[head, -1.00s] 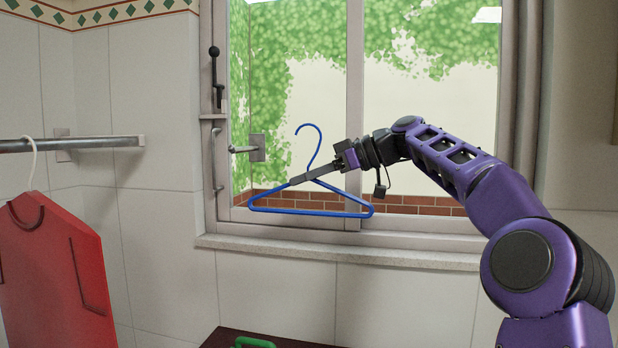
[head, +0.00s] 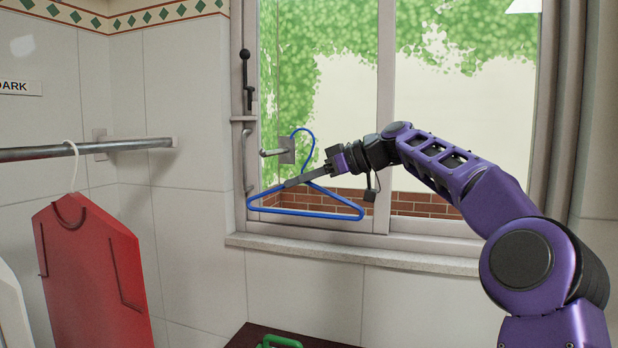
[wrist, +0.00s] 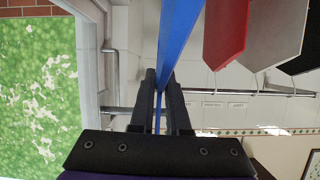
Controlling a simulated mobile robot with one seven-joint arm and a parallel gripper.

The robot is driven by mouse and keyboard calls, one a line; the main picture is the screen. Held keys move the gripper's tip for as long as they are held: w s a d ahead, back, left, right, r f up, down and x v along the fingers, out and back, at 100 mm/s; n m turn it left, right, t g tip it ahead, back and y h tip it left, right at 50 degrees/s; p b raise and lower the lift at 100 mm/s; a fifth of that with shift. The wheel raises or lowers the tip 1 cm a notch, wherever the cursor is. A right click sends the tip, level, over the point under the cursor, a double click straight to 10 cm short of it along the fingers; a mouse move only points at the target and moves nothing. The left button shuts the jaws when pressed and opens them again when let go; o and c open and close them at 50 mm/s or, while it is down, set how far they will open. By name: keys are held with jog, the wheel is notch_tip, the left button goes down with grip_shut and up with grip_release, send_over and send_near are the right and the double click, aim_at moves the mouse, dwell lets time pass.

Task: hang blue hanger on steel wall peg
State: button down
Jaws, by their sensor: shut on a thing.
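The blue hanger (head: 305,212) hangs in the air in front of the window, hook up and slightly tilted. My gripper (head: 297,181) is shut on its upper part, below the hook. The hanger also shows in the wrist view (wrist: 177,35), running up from between the fingers (wrist: 161,80). The steel wall peg (head: 272,153) sticks out to the left from a square plate (head: 287,152). In the head view the hook's open end overlaps the plate, right of the peg's tip. The hook is not seen on the peg; the depth gap is unclear.
A steel rail (head: 100,147) at the left carries a red garment shape (head: 95,275) on a white hanger. A white garment shape (head: 12,310) stands at the left edge. A window handle (head: 247,85) and sill (head: 350,255) are close by. A green item (head: 280,341) lies below on a dark surface.

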jog(key=shift+w+a+r+p, duration=0.1)
jog(key=shift+w+a+p, duration=0.45)
jog(key=shift+a, duration=0.65)
jog(key=shift+w+a+f+p, duration=0.1)
jog(key=shift+w+a+p, duration=0.2)
jog(key=shift+a+p, duration=0.65)
jog(key=shift+w+a+r+p, duration=0.1)
jog(key=shift+w+a+p, duration=0.3)
jog(key=shift+a, duration=1)
notch_tip(320, 180, down, 4)
jog(key=b, duration=0.4)
jog(key=c, duration=0.8)
grip_release()
